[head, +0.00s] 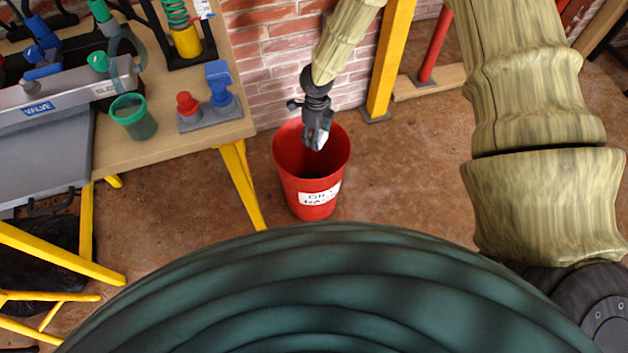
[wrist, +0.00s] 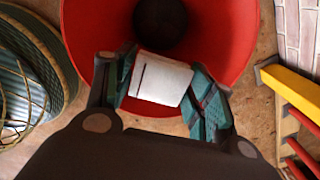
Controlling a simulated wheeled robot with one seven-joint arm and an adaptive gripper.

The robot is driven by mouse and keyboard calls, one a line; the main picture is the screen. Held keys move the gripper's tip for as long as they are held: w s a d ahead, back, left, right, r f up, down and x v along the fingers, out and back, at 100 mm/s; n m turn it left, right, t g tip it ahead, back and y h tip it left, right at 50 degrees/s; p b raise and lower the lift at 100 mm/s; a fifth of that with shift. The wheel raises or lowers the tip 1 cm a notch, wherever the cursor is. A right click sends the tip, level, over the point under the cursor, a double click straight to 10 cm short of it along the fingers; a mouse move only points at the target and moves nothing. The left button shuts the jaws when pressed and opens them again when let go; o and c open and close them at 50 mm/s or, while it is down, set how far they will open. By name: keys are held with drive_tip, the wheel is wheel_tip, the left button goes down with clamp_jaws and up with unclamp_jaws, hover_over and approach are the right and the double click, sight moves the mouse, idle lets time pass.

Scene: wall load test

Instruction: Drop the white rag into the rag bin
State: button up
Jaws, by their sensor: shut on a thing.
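The white rag (wrist: 160,78) is a small pale block-like shape with a dark line on it, held between the two fingers of my gripper (wrist: 158,88). The red rag bin (head: 313,192) stands on the floor by the brick wall, with a white label partly readable on its front. In the head view my gripper (head: 317,138) is over the bin's open mouth, with a bit of white showing at its fingertips. In the wrist view the bin (wrist: 90,35) opens just beyond the rag, its inside dark. The exact height of the rag relative to the rim is hard to tell.
A wooden workbench (head: 190,142) with yellow legs stands left of the bin, carrying a green cup (head: 133,117) and red and blue fittings (head: 210,100). A yellow post (head: 390,60) stands right of the bin by the brick wall (head: 275,60). Brown floor is clear around the bin.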

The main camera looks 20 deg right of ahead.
drive_tip(key=shift+f+b, duration=1.4)
drive_tip(key=shift+f, duration=0.5)
drive_tip(key=o, duration=1.3)
drive_tip(key=shift+c, duration=0.2)
drive_tip(key=shift+r, duration=0.1)
wheel_tip(320, 180, up, 12)
drive_tip(key=shift+f, duration=0.1)
drive_tip(key=shift+d, duration=0.1)
